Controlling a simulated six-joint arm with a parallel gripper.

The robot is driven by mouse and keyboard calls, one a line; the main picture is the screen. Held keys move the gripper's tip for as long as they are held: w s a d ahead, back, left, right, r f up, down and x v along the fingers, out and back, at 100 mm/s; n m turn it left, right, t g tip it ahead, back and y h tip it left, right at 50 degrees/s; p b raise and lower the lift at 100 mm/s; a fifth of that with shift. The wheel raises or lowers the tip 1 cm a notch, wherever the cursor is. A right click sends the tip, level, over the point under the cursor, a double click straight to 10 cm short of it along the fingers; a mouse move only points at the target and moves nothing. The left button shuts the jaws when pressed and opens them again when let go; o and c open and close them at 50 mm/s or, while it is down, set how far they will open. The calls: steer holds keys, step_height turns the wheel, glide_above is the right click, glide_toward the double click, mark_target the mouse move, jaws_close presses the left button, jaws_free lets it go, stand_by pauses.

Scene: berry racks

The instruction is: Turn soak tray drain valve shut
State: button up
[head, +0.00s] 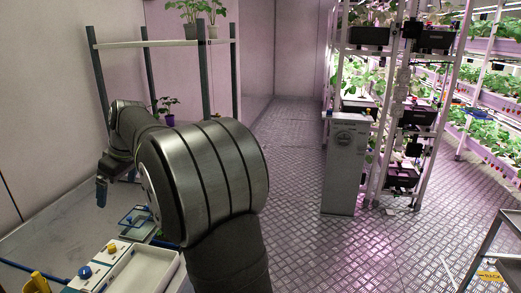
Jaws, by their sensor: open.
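A white tray (148,272) with a raised rim lies at the lower left, partly hidden by my arm. Left of it is a white panel with a blue knob (85,272) and a yellow knob (111,248). A blue pipe (30,270) runs in from the left. I cannot tell which part is the drain valve or how it is turned. My gripper (102,192) hangs fingers down above the bench, up and left of the knobs, apart from them. It is open, small and dark, with nothing visible in it.
A small tray with a blue part (132,219) sits behind the knobs. A yellow object (37,284) stands at the bottom left. A shelf frame (165,43) with potted plants rises behind. A white cabinet (345,165) and plant racks stand right; the floor between is clear.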

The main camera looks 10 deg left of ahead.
mark_target(111, 246)
steer(key=c, duration=1.1)
steer(key=s+a+f+m+t+h, duration=0.1)
steer(key=s+a+f+m+t, duration=0.2)
steer(key=s+a+f+m, duration=0.35)
steer(key=w+a+f, duration=0.1)
steer(key=w+f, duration=0.1)
steer(key=f, duration=0.3)
steer(key=w+a+f+m, duration=0.1)
steer(key=w+f, duration=0.1)
steer(key=f, duration=0.3)
steer(key=w+a+f+m, duration=0.1)
steer(key=w+f, duration=0.1)
steer(key=f, duration=0.4)
steer(key=shift+f+m, duration=0.1)
steer(key=shift+m, duration=0.15)
jaws_close()
